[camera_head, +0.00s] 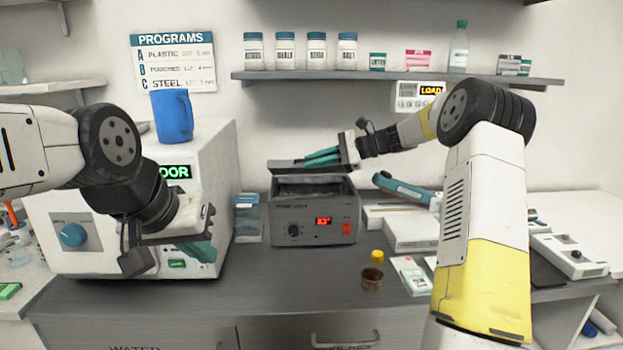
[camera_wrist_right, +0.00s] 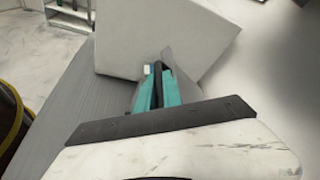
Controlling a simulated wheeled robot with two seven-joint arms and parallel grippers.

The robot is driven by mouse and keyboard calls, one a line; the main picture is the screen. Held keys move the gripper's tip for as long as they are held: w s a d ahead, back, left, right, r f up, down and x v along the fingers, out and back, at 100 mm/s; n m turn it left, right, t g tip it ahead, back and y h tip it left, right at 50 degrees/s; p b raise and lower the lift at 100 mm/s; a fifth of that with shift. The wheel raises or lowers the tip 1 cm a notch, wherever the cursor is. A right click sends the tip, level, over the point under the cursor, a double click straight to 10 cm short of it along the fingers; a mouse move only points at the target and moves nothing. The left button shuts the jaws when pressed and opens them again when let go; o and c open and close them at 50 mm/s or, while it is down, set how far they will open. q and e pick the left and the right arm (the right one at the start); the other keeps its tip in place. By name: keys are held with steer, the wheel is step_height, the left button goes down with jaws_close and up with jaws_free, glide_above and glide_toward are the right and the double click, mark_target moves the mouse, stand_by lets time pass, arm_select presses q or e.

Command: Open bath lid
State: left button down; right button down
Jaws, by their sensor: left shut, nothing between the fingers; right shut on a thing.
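The bath (camera_head: 288,213) is a grey box on the counter in the head view, with a red lit display and a knob on its front. Its dark flat lid (camera_head: 283,167) is raised above the body, and a dark opening shows below it. My right gripper (camera_head: 322,158) has its teal fingers shut on the lid. In the right wrist view, the teal fingers (camera_wrist_right: 157,92) close around a thin dark piece; most of the lid is hidden there. My left gripper (camera_head: 200,248) is shut and empty, in front of the white machine, left of the bath.
The white machine (camera_head: 113,215) stands left of the bath with a blue jug (camera_head: 172,116) on top. A small brown jar (camera_head: 372,279) with a yellow top stands right of the bath. A shelf (camera_head: 400,76) with several jars hangs above. The counter before the bath is clear.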

steer(key=shift+w+r, duration=0.55)
steer(key=shift+r, duration=0.25)
steer(key=shift+w+r, duration=0.55)
steer(key=shift+r, duration=0.2)
steer(key=c, duration=1.8)
jaws_free()
steer(key=shift+o, duration=0.2)
steer(key=v, duration=0.7)
steer(key=shift+d, duration=0.4)
steer(key=shift+s+r, duration=0.1)
